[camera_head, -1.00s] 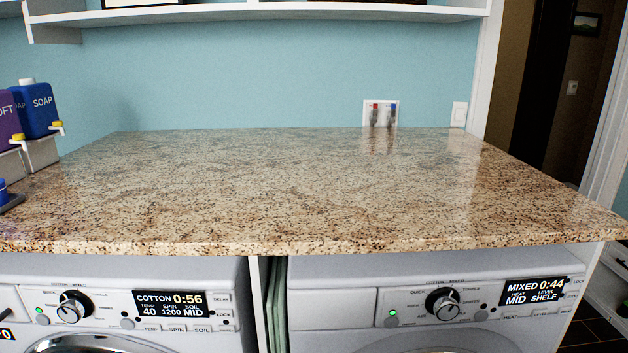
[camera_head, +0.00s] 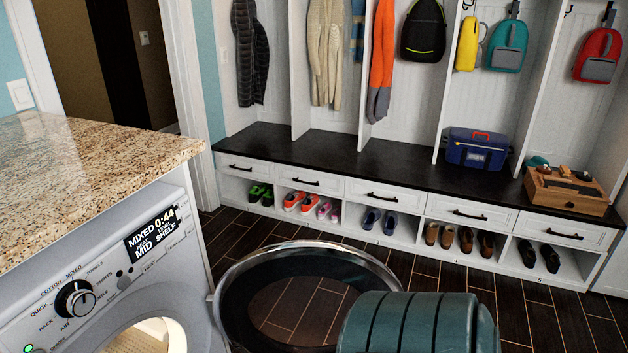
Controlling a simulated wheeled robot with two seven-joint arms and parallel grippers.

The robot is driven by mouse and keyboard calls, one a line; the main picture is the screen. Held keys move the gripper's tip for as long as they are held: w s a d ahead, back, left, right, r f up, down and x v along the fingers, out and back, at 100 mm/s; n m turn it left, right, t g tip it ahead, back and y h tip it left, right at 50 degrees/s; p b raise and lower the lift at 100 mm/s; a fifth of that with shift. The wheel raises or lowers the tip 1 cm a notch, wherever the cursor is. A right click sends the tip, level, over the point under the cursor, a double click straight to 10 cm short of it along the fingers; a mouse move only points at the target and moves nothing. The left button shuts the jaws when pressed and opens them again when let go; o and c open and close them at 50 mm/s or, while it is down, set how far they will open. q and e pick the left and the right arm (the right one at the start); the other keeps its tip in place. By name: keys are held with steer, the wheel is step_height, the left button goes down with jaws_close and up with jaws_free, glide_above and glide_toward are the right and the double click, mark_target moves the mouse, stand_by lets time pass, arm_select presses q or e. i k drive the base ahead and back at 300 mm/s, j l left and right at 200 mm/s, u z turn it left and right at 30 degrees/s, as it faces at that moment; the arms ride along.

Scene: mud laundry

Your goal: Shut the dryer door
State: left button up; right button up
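The dryer (camera_head: 110,285) stands at the lower left under the stone counter, with its lit display reading MIXED 0:44. Its round door (camera_head: 300,264), a chrome rim with a black ring and clear glass, is swung wide open to the right of the machine. The wooden floor shows through the glass. The door's left edge is close to the dryer front. The lit dryer opening (camera_head: 152,335) is partly visible at the bottom edge, and the rest is cut off. Neither of my grippers is in view.
A dark teal ribbed object (camera_head: 415,325) at the bottom centre overlaps the door's lower right; I cannot tell what it is. A cubby bench (camera_head: 345,160) with shoes and bags lines the far wall. Open wooden floor (camera_head: 535,310) lies at right.

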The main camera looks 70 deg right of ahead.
mark_target(228, 307)
steer(key=k+l+u, duration=0.1)
steer(key=l, duration=0.35)
steer(key=k+l+u, duration=0.15)
steer(key=l, duration=0.25)
steer(key=k+l+u, duration=0.1)
steer(key=k+l, duration=0.2)
steer(key=k+l+u, duration=0.1)
steer(key=k+l, duration=0.15)
steer(key=l, duration=0.2)
steer(key=k+l+u, duration=0.15)
steer(key=l, duration=0.25)
steer(key=k+l+u, duration=0.1)
steer(key=l, duration=0.3)
steer(key=k+l+u, duration=0.15)
steer(key=l, duration=0.2)
steer(key=k+l+u, duration=0.1)
steer(key=l, duration=0.25)
steer(key=k+l+u, duration=0.15)
steer(key=k+l, duration=0.15)
steer(key=k+l+u, duration=0.1)
steer(key=l+u, duration=0.35)
steer(key=l, duration=1.5)
steer(key=i+l, duration=0.1)
steer(key=l, duration=0.2)
steer(key=k+u, duration=0.8)
steer(key=i, duration=0.1)
